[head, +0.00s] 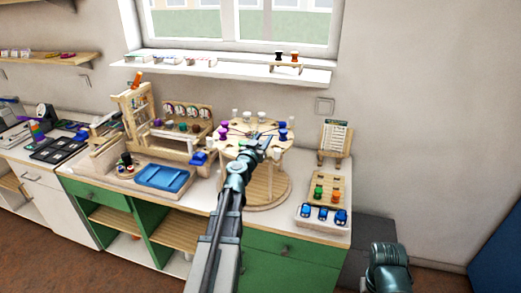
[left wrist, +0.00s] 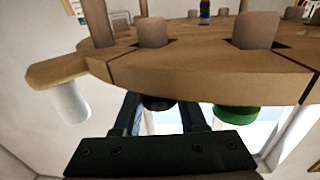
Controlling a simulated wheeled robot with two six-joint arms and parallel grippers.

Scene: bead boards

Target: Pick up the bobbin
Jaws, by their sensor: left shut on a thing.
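A round wooden bobbin stand (head: 250,186) on the counter carries purple, white and blue bobbins around its upper disc. My left gripper (head: 272,146) reaches over the front right of this disc. In the left wrist view, its two fingers (left wrist: 160,112) are just below the disc's edge (left wrist: 210,80) as pictured. They are shut on a dark bobbin (left wrist: 158,102), which is mostly hidden by the fingers and the disc. A green bobbin (left wrist: 236,113) is just right of the fingers, and a white cylinder (left wrist: 70,102) is at the left. My right gripper is out of view.
A blue tray (head: 163,177) lies on the counter at left, by wooden racks. A wooden block with green and orange bobbins (head: 328,189) and a white tray with blue items (head: 322,217) are at right. Black and orange bobbins (head: 287,56) stand on the window shelf.

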